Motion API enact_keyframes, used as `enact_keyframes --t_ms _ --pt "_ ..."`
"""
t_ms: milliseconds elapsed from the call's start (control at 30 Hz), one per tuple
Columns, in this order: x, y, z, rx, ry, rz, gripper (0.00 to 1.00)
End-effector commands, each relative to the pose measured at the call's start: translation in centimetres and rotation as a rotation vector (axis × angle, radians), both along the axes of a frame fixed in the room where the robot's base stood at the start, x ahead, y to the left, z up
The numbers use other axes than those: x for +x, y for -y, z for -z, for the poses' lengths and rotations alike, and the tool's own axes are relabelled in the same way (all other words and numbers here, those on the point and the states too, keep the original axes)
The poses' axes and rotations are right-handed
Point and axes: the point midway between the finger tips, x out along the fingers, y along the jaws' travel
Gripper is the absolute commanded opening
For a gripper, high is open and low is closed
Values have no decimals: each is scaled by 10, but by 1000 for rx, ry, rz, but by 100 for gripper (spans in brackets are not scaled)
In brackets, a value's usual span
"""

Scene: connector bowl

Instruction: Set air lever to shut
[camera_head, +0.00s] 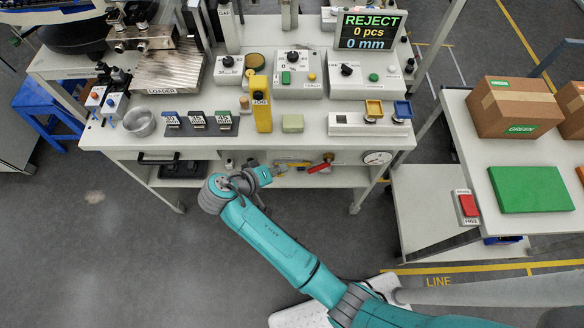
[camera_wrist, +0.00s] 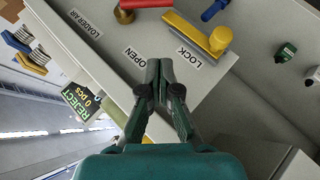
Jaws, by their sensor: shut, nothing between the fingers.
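A red lever handle (camera_wrist: 152,3) on a round brass fitting (camera_wrist: 123,13) shows at the top of the wrist view, cut off by the edge. The labels LOADER AIR (camera_wrist: 85,22) and OPEN (camera_wrist: 134,57) lie near it. In the head view the red handle (camera_head: 320,166) sits under the bench, right of my gripper. My gripper (camera_wrist: 160,62) is shut and empty, its tips between the OPEN and LOCK labels, apart from the red handle. In the head view my gripper (camera_head: 274,171) is partly unclear below the bench front.
A yellow bar (camera_wrist: 200,35) with a rounded end lies beside the LOCK label (camera_wrist: 189,57). A blue handle (camera_wrist: 214,10) and a green knob (camera_wrist: 286,52) are farther right. A pressure gauge (camera_head: 377,157) sits on the lower shelf at right. The bench (camera_head: 330,141) overhangs this shelf.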

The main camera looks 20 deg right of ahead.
Motion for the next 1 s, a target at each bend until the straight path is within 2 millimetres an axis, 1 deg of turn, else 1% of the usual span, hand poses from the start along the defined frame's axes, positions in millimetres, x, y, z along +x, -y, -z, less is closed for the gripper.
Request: enact_keyframes --t_ms 500,600,733,1000 --pt "31 69 54 -4 -4 3 0" --pt "24 77 65 -4 -4 1 0" --pt "19 86 75 -3 -3 1 0" --pt "15 91 81 -3 -2 -1 0"
